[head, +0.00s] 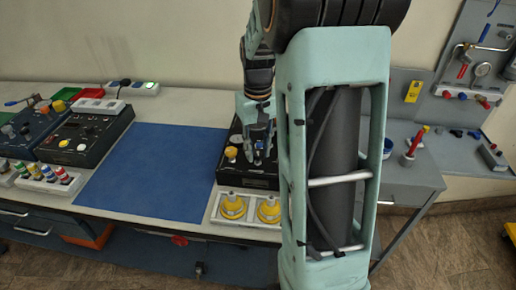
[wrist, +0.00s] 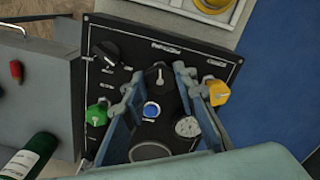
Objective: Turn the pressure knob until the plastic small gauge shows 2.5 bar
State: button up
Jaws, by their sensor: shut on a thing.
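A black panel (wrist: 205,60) with several controls lies below my gripper. My gripper (wrist: 159,72) is shut on a black knob (wrist: 158,77) with a light pointer line, a finger on each side of it. I take this for the pressure knob; its label is too small to read. A small round gauge with a white face (wrist: 187,127) sits on the panel beside the right finger. Its needle and numbers are too small to read.
Close to the fingers are a yellow knob (wrist: 218,92), a green knob (wrist: 97,113), a blue button (wrist: 151,110) and another black knob (wrist: 107,53). A white holder (head: 243,222) with yellow fittings stands in front of the panel. The blue mat (head: 150,170) is clear.

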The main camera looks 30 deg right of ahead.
aim_at(258, 153)
jog(key=shift+m, duration=0.3)
jog(key=o, duration=1.2)
jog(key=shift+c, duration=0.2)
notch_tip(258, 153, up, 12)
